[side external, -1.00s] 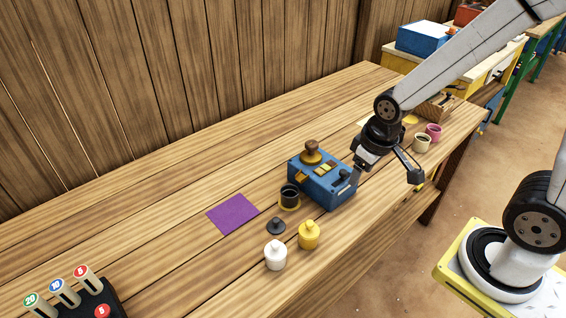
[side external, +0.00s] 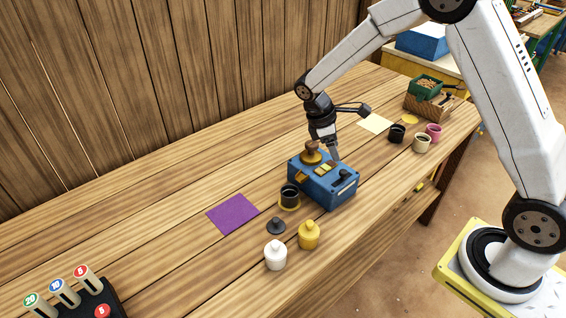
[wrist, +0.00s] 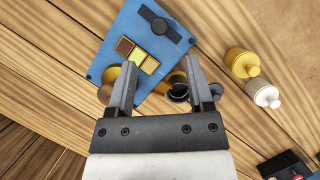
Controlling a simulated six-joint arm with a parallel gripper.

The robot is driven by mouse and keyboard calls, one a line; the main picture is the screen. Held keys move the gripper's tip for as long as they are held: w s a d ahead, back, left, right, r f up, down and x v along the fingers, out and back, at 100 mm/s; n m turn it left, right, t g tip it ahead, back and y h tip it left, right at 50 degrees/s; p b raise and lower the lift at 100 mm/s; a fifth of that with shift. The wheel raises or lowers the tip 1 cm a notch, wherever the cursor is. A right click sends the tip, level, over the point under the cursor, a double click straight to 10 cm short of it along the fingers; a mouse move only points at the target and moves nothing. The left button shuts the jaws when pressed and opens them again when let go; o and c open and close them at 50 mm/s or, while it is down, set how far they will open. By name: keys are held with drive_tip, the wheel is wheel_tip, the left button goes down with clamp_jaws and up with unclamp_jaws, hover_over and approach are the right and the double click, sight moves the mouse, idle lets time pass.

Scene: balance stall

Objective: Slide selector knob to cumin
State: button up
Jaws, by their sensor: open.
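The blue box (side external: 318,188) sits on the wooden bench, with a dark selector knob (side external: 343,175) on its top near the right end. I cannot read any cumin label. My gripper (side external: 332,156) is open and empty above the box. In the wrist view its fingers (wrist: 160,70) straddle the box's near part, apart from the knob. A brown-handled brass piece (side external: 311,152) stands at the box's back left, partly hidden by the left finger in the wrist view.
A black cup (side external: 290,194) stands close to the box's left side. White (side external: 275,256) and yellow (side external: 309,235) bottles and a dark lidded piece (side external: 276,226) are in front. A purple mat (side external: 233,214) lies left. Several cups (side external: 422,143) stand at right.

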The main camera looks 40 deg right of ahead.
sight(343, 171)
drive_tip(key=shift+d+f, duration=0.1)
drive_tip(key=shift+x, duration=3.85)
clamp_jaws()
